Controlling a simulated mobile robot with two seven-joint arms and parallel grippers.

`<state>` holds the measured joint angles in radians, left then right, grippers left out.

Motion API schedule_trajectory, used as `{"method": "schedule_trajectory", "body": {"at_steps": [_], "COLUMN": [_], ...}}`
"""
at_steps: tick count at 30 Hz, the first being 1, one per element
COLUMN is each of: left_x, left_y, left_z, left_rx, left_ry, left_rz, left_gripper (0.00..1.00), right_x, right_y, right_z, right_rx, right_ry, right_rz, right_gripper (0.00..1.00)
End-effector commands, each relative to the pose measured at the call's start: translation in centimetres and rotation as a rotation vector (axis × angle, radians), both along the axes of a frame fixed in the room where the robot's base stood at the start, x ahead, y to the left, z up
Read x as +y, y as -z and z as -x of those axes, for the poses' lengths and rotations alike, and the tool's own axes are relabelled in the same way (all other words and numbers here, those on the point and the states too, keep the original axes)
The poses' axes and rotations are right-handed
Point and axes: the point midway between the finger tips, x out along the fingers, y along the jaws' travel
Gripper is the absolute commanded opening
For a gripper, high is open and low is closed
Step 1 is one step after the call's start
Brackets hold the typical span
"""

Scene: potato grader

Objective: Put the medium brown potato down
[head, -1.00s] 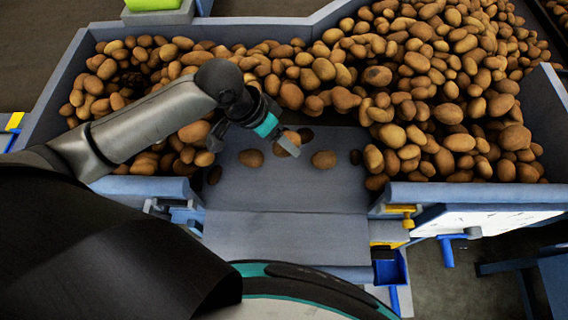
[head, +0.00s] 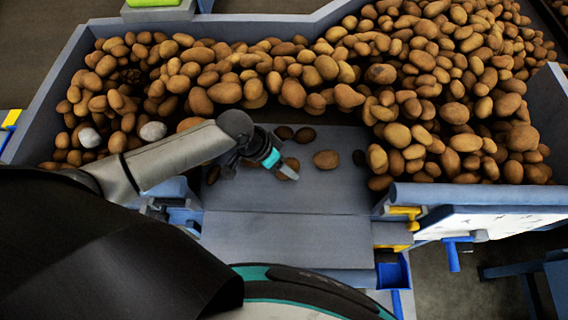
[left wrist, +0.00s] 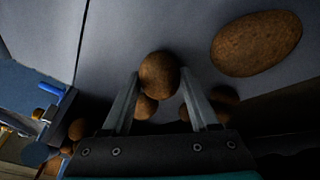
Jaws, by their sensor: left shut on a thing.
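My left gripper (head: 286,171) is low over the grey plate (head: 290,198) at the front opening of the bin. It is shut on a brown potato (head: 291,163), partly hidden by the fingers in the head view. In the left wrist view this potato (left wrist: 160,72) sits between the two fingertips (left wrist: 160,84). I cannot tell whether it touches the plate. A larger brown potato (head: 326,159) lies on the plate to the right of the gripper; it also shows in the left wrist view (left wrist: 257,43). My right gripper is not in view.
Two darker potatoes (head: 295,133) lie behind the gripper, and another dark one (head: 358,157) at the plate's right side. The blue-grey bin (head: 470,193) is heaped with potatoes. Two pale grey lumps (head: 153,130) (head: 90,137) lie at its left. The plate's front is clear.

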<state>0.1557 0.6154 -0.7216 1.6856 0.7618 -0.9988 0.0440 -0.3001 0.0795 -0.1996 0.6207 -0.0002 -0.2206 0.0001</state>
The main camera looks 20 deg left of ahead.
Motion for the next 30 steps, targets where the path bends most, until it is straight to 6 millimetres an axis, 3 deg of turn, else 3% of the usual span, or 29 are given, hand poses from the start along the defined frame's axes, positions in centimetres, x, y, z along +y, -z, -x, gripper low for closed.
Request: {"method": "schedule_trajectory", "body": {"at_steps": [5, 6, 13, 23, 30], "left_x": [0.0, 0.0, 0.0, 0.0, 1.3], "left_y": [0.3, 0.3, 0.3, -0.2, -3.0], "left_z": [0.0, 0.0, 0.0, 0.0, 0.6], "left_rx": [0.000, 0.000, 0.000, 0.000, -0.002], "left_ry": [-0.001, -0.001, 0.000, 0.000, 0.001], "left_rz": [0.000, 0.000, 0.000, 0.000, -0.002], "left_gripper": [0.02, 0.63, 0.89, 0.91, 0.91], "right_x": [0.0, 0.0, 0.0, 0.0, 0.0], "right_y": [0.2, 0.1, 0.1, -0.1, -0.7], "right_z": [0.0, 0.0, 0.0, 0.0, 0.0], "right_rx": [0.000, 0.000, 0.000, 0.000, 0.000], "right_ry": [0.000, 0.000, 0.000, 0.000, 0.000], "right_rz": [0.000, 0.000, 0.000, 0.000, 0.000], "right_gripper": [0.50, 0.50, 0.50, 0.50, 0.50]}}
